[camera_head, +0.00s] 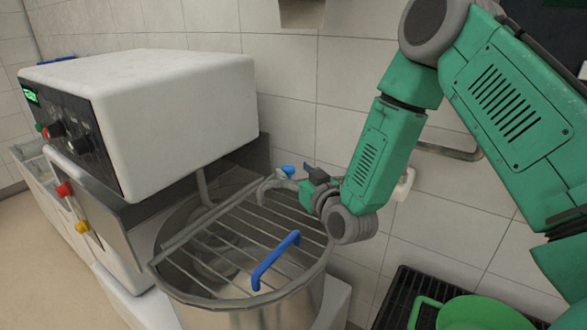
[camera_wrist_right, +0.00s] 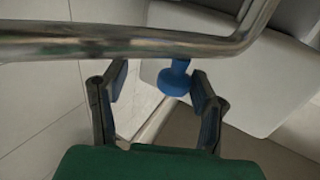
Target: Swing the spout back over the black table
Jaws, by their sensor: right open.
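The metal spout (camera_head: 272,184) ends in a curved part over the back rim of the steel mixer bowl (camera_head: 240,300), next to a blue knob (camera_head: 288,170). A metal tube (camera_wrist_right: 120,43) crosses the top of the right wrist view; the blue knob (camera_wrist_right: 175,78) also shows there, close to the right finger. My right gripper (camera_head: 308,182) is open beside the spout's end, its fingers (camera_wrist_right: 158,84) apart. I cannot tell whether they touch anything. The black table (camera_head: 399,294) is at the lower right. My left gripper is out of view.
A slatted guard (camera_head: 212,237) with a blue handle (camera_head: 276,260) covers the bowl. The white mixer head (camera_head: 165,110) stands at the left. A green bowl (camera_head: 483,314) is on the black table. The tiled wall (camera_head: 345,75) lies close behind.

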